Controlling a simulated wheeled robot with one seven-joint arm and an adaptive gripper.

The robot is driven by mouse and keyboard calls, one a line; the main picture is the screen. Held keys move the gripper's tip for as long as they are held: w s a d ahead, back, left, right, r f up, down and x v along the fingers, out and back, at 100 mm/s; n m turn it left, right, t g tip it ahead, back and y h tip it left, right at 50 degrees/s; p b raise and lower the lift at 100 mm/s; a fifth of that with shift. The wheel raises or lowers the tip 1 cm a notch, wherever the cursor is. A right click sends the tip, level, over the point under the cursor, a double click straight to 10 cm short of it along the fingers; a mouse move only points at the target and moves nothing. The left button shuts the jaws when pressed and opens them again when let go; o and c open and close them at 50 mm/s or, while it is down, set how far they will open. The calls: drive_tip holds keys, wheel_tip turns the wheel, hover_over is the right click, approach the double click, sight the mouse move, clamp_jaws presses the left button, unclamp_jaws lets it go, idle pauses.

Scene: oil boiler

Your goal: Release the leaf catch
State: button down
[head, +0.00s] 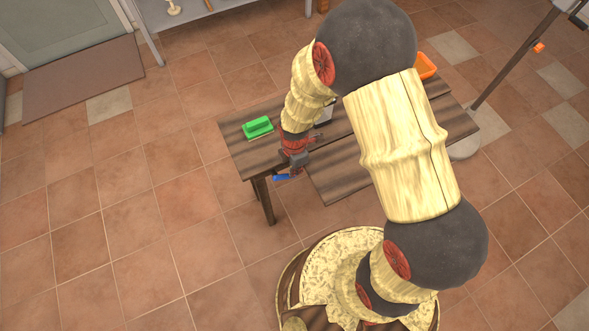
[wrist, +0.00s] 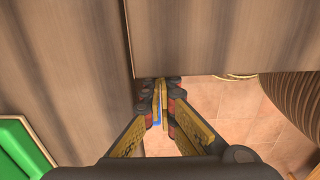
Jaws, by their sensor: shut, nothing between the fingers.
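A small blue piece (head: 281,178), possibly the leaf catch, shows at the near edge of the wooden table (head: 240,150), right by my gripper (head: 291,170). A wooden leaf panel (head: 345,172) lies along the table's near side. In the wrist view my gripper (wrist: 161,88) is shut and empty, with its fingertips by the corner where the leaf panel (wrist: 215,35) meets the table (wrist: 70,75). A bit of the blue piece (wrist: 157,115) shows between the fingers, lower down; I cannot tell whether they touch it. The rest of it is hidden.
A green block-like object (head: 257,127) sits on the table's left part; it also shows in the wrist view (wrist: 20,145). An orange container (head: 425,66) is behind my arm. A dark stand pole (head: 515,60) rises at the right.

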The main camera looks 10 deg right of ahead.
wheel_tip(320, 180, up, 12)
idle(0.7)
